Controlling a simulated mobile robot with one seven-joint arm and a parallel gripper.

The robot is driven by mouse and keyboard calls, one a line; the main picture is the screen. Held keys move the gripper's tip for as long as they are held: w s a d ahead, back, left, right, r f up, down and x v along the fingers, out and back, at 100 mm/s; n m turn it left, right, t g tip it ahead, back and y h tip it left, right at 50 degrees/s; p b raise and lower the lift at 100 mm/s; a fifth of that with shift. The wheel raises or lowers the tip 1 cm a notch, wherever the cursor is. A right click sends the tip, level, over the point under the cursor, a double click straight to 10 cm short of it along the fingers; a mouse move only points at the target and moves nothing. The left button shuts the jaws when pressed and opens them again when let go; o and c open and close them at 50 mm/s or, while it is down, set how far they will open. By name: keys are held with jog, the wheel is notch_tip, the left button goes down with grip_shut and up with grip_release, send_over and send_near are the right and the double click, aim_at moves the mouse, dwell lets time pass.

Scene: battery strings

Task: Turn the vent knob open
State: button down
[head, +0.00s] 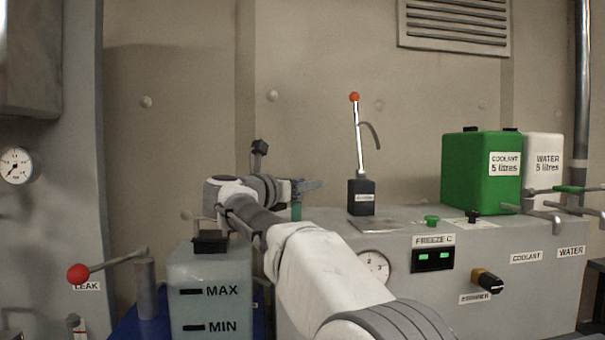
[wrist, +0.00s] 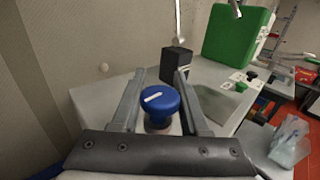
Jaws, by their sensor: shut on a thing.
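The vent knob, a round blue knob (wrist: 160,100) with a white line on its top, sits between the two fingers of my gripper (wrist: 159,78) in the wrist view. The white line runs roughly left to right, its right end a little higher. The fingers are shut on the knob.
A black box with a red-tipped lever (head: 357,150) stands right of my gripper. The green coolant can (head: 470,175) and white water can (head: 543,160) are farther right. A MAX/MIN tank (head: 205,275) and a red-ball lever (head: 80,274) are at left.

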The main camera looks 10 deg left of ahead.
jog(key=shift+h, duration=0.3)
jog(key=shift+c, duration=2.1)
grip_release()
jog(key=shift+d, duration=0.1)
jog(key=v, duration=1.7)
jog(key=shift+s+a, duration=0.15)
jog(key=shift+a, duration=0.1)
jog(key=shift+r, duration=0.1)
